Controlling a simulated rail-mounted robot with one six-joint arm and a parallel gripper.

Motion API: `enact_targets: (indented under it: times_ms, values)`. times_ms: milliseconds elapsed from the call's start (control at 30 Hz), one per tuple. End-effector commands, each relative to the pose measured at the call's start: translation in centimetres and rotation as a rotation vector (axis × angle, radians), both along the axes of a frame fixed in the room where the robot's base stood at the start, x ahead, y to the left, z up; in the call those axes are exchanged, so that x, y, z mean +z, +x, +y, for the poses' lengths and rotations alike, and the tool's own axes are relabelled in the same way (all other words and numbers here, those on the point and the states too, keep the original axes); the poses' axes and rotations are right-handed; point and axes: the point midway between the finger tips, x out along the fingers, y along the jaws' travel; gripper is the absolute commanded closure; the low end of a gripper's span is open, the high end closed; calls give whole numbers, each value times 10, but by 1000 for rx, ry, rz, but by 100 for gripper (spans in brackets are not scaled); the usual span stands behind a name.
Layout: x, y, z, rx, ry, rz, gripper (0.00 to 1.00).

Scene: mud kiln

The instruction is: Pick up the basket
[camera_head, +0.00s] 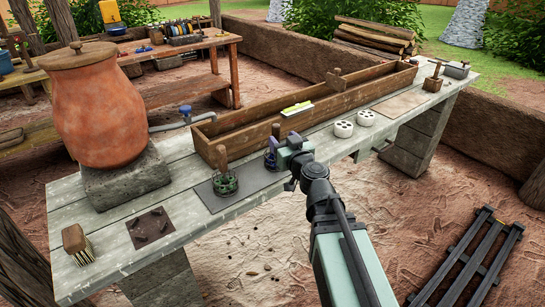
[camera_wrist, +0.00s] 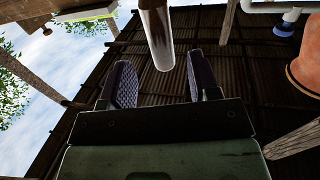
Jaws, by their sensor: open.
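Two small round basket-like things with upright wooden handles stand on a dark mat in the head view. In the wrist view, which looks upside down, my gripper (camera_wrist: 160,65) is open. A brown handle with a pale end (camera_wrist: 157,38) shows in line with the gap between the fingers. I cannot tell whether it is touched.
A long wooden trough (camera_head: 330,108) runs behind the mat. A clay jar (camera_head: 95,105) stands on a block at the left. White holed pieces (camera_head: 343,128) sit right of my gripper. The bench front edge has bare planks (camera_head: 205,228).

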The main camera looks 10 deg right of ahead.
Motion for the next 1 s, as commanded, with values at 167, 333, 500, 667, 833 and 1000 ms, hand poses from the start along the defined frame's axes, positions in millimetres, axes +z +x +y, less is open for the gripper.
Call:
enact_targets:
  times_ms: [167,333,500,667,833,1000]
  values:
    - [0,8,1,1,1,0,44]
    - [0,41,8,3,1,0,44]
    - [0,65,13,2,1,0,44]
    - [0,64,13,2,1,1,44]
    - [0,64,13,2,1,1,65]
    - [0,64,13,2,2,1,91]
